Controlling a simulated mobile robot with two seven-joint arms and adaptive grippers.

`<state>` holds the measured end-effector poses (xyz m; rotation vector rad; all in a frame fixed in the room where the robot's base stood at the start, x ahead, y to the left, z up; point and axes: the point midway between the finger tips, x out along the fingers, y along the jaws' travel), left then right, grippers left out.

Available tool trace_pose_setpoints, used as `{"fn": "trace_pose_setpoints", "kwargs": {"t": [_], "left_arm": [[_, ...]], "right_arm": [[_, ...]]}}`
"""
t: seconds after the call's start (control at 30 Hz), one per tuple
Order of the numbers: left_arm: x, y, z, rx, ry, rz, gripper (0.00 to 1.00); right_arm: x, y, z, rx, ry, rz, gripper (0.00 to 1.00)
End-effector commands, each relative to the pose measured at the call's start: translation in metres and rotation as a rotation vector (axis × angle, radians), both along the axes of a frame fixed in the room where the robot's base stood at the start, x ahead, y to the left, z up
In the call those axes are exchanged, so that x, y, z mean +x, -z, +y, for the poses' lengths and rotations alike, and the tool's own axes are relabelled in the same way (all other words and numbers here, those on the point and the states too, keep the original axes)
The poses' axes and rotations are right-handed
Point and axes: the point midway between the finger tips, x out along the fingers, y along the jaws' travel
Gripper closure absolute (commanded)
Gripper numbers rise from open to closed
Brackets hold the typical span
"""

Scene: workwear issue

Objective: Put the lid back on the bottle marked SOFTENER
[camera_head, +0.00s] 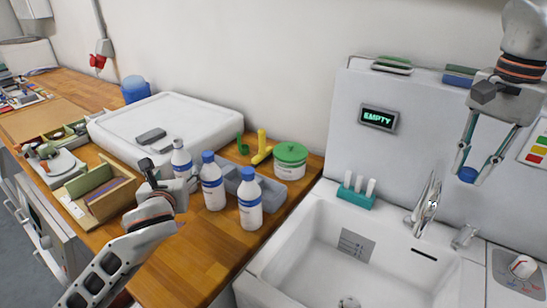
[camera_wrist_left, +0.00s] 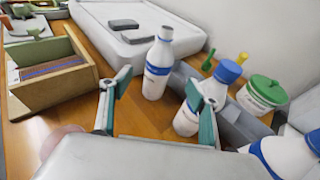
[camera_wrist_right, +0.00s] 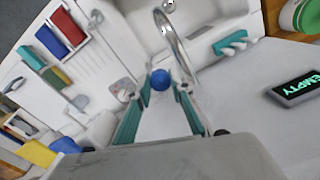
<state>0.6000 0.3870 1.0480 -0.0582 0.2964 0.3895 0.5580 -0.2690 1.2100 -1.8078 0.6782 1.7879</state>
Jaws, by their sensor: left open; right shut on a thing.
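A white bottle with a blue band (camera_head: 181,160) stands without a lid on the wooden counter; it also shows in the left wrist view (camera_wrist_left: 158,65). Two similar bottles with blue lids (camera_head: 212,182) (camera_head: 250,200) stand to its right. The print on the labels is too small to read. My left gripper (camera_head: 168,178) is open, its fingers pointing toward the lidless bottle, with a gap before it. My right gripper (camera_head: 470,176) is shut on a blue lid (camera_wrist_right: 160,80), held high in front of the panel right of the sink.
A grey tray (camera_head: 292,190) behind the bottles has a green-lidded tub (camera_head: 290,160) by it. A wooden box (camera_head: 105,198) stands left of my left gripper. The sink (camera_head: 340,240) and tap (camera_head: 428,205) lie between my grippers. The counter's front is clear.

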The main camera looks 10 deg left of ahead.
Motion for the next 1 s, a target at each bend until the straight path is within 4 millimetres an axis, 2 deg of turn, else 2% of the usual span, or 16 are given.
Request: {"fn": "trace_pose_setpoints", "kwargs": {"t": [0.33,0.7,1.0], "left_arm": [[0.003,0.001,0.001,0.000,-0.001,0.000,0.39],[0.049,0.017,0.021,0.000,-0.003,0.001,0.39],[0.057,0.019,0.024,0.000,-0.001,0.000,0.39]], "right_arm": [[0.000,0.000,0.000,0.000,0.000,0.000,0.85],[0.000,0.000,0.000,0.000,0.000,0.000,0.85],[0.000,0.000,0.000,0.000,0.000,0.000,0.85]]}}
